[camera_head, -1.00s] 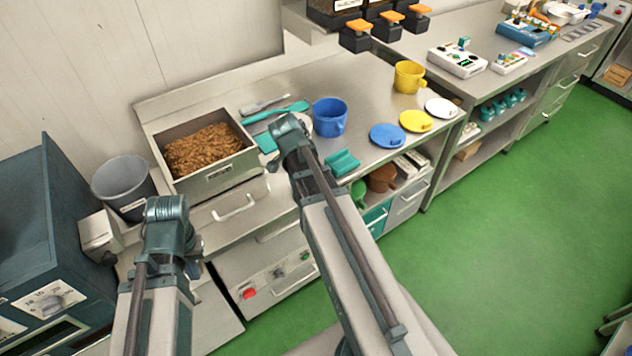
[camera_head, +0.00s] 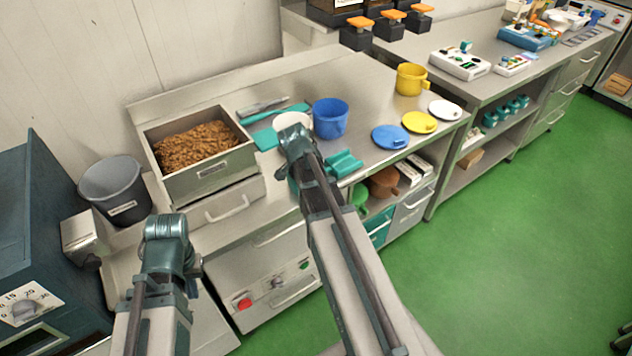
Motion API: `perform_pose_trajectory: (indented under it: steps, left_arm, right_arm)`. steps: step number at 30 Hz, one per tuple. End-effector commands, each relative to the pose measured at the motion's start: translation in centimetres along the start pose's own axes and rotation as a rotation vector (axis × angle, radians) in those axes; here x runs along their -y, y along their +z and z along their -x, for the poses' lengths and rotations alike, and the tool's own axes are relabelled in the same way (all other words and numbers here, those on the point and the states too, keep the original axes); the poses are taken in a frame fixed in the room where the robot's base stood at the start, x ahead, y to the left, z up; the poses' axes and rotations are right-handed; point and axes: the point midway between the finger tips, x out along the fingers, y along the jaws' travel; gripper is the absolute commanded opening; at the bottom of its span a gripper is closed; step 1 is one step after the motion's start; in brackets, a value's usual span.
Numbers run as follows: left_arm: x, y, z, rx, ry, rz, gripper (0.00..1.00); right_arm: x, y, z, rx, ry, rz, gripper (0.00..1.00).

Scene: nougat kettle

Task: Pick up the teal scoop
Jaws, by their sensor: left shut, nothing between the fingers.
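A teal trough-shaped piece (camera_head: 343,163), which looks most like the scoop, lies at the counter's front edge, just right of my right arm. A long teal tool (camera_head: 278,114) with a broader end and a flat teal piece (camera_head: 265,139) lie farther back, so I cannot be certain which is the scoop. My left gripper (camera_head: 192,266) is mostly hidden by its own arm; it is shut and empty, low in front of the counter, well left of the teal pieces.
A steel pan (camera_head: 227,170) of brown crumbs stands left on the counter, beside a grey bucket (camera_head: 113,188). A blue jug (camera_head: 330,119) and a white round item (camera_head: 292,121) stand near the teal pieces. Blue (camera_head: 389,137) and yellow (camera_head: 419,122) discs lie to the right.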

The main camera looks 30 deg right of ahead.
Motion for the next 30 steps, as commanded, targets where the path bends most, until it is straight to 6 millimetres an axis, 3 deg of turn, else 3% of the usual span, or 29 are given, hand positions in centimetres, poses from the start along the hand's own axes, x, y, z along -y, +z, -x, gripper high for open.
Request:
perform_pose_trajectory:
  steps: [6,17,30]
  left_arm:
    - [0.0,0.0,0.0,0.0,0.0,0.0,0.0]
    - [0.0,0.0,0.0,0.0,0.0,0.0,0.0]
    - [0.01,0.01,0.09,0.0,0.0,0.0,0.0]
  right_arm:
    - [0.01,-0.03,-0.01,0.0,0.0,0.0,0.66]
    - [0.0,-0.02,0.0,0.0,0.0,0.001,0.01]
    - [0.02,-0.07,0.06,0.0,0.0,0.001,0.0]
